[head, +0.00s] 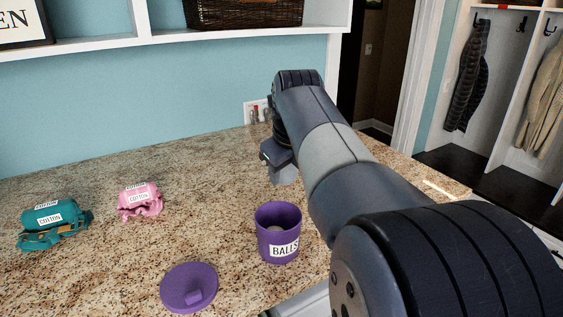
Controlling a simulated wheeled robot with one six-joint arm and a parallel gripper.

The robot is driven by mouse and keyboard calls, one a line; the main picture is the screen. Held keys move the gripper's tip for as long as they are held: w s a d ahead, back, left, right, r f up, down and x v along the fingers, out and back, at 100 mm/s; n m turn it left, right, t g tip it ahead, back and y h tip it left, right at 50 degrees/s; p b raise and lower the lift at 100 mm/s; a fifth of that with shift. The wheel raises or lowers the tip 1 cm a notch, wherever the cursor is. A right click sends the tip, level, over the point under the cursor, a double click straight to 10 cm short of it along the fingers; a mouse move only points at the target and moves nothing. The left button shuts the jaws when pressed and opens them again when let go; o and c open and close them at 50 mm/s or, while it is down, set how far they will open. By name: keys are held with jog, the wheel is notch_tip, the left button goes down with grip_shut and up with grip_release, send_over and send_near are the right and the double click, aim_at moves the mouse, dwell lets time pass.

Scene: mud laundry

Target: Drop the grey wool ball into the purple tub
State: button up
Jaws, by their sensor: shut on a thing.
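The purple tub (264,243), labelled "BALLS", stands upright and open on the granite counter. A pale round thing shows inside it, mostly hidden by the rim. My gripper (279,164) is above the counter, behind the tub in the picture and apart from it. It is shut on a light grey thing (286,175), which looks like the grey wool ball. The gripper body and arm hide part of it, and the fingertips are hard to make out.
A purple lid (188,287) with a knob lies on the counter left of the tub. A pink bundle (140,200) and a teal bundle (54,223), both labelled "COTTON", lie farther left. A shelf (180,37) runs above the back. The counter between the bundles and tub is clear.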

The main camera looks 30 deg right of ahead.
notch_tip(320, 180, down, 6)
jog(key=b, duration=0.4)
jog(key=shift+r, duration=0.25)
jog(key=o, duration=1)
jog(key=shift+r, duration=0.1)
jog(key=v, duration=1)
jog(key=shift+s+a+r+b, duration=0.1)
jog(key=shift+s+r+b, duration=0.1)
jog(key=shift+r+b, duration=0.15)
jog(key=shift+f, duration=0.1)
